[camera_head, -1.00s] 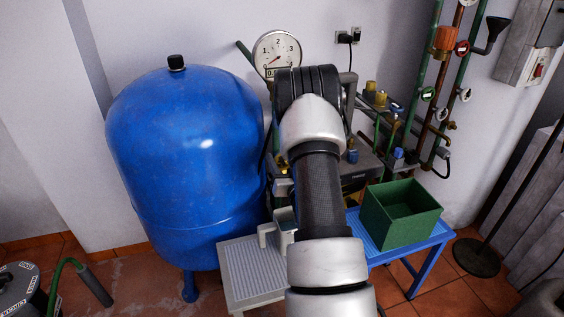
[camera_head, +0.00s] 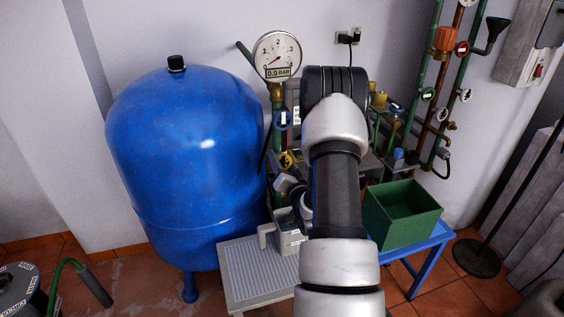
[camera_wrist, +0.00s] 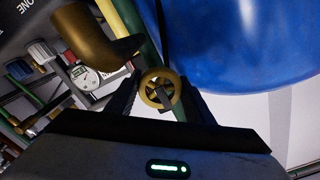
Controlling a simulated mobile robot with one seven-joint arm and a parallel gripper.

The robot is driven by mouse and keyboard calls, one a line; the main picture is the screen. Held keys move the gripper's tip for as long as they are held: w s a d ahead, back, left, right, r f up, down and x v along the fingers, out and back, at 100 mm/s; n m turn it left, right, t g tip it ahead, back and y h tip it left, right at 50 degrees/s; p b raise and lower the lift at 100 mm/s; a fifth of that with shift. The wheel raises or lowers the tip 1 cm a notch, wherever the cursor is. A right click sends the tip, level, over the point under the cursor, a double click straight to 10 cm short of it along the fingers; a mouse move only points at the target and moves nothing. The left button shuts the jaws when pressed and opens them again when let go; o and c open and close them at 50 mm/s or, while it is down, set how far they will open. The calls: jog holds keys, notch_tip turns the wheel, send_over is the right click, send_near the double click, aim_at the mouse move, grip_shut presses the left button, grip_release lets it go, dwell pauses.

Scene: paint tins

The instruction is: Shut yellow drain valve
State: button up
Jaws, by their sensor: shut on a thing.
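The yellow drain valve is a small round handwheel with dark spokes (camera_wrist: 147,89), in the middle of the wrist view. My gripper (camera_wrist: 160,92) has one dark finger on each side of this wheel and is shut on it. In the head view the yellow wheel (camera_head: 287,159) shows low on the pipework, just right of the blue tank. My arm hides much of what lies to the right of it. How far the valve is turned I cannot tell.
A big blue tank (camera_head: 185,160) stands close on the left. A grey jug (camera_head: 288,238) stands on a low grey stand (camera_head: 245,275). A green crate (camera_head: 402,225) sits on a blue table (camera_head: 428,243).

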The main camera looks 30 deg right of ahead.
jog(key=shift+w+r, duration=0.1)
jog(key=shift+r, duration=0.05)
jog(key=o, duration=1)
jog(key=shift+o, duration=0.2)
jog(key=p+v, duration=0.1)
jog(key=v, duration=1.6)
jog(key=shift+s+p, duration=0.3)
jog(key=shift+p, duration=0.05)
